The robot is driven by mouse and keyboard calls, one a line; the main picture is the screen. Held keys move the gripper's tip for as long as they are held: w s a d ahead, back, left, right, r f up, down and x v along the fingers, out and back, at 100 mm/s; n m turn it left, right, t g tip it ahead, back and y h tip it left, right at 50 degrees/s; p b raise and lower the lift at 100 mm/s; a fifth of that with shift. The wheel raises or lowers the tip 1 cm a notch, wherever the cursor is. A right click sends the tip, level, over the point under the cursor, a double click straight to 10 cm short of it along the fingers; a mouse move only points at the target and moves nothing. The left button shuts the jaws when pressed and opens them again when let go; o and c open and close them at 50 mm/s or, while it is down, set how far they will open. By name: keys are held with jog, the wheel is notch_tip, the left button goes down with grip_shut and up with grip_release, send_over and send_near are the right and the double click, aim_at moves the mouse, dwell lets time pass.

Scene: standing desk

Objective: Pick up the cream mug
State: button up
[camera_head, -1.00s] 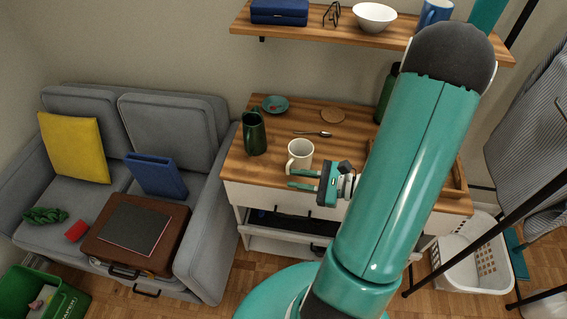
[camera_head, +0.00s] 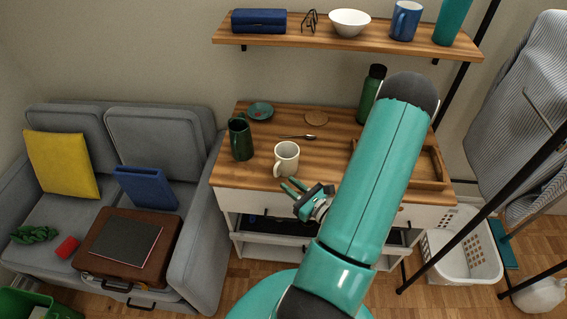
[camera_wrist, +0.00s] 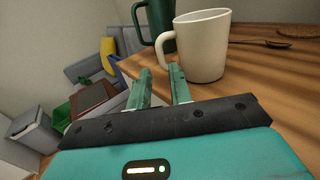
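The cream mug (camera_head: 287,158) stands upright near the front edge of the wooden desk top, its handle toward the front left. It also shows in the wrist view (camera_wrist: 203,48), just beyond my fingertips and a little to the right. My gripper (camera_head: 287,184) is just in front of the desk edge, below the mug in the picture. In the wrist view my gripper (camera_wrist: 161,72) has its two fingers apart with nothing between them. The mug handle is close to the tips; I cannot tell the exact gap.
A dark green mug (camera_head: 240,138) stands left of the cream mug. A spoon (camera_head: 299,137), a teal saucer (camera_head: 260,111) and a round coaster (camera_head: 316,118) lie behind. A green bottle (camera_head: 371,94) and a wooden tray (camera_head: 432,166) are on the right. A shelf (camera_head: 300,45) hangs above.

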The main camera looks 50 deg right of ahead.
aim_at(284, 163)
jog(key=w, duration=0.9)
jog(key=shift+w+d+r, duration=0.15)
jog(key=shift+d, duration=0.05)
grip_shut()
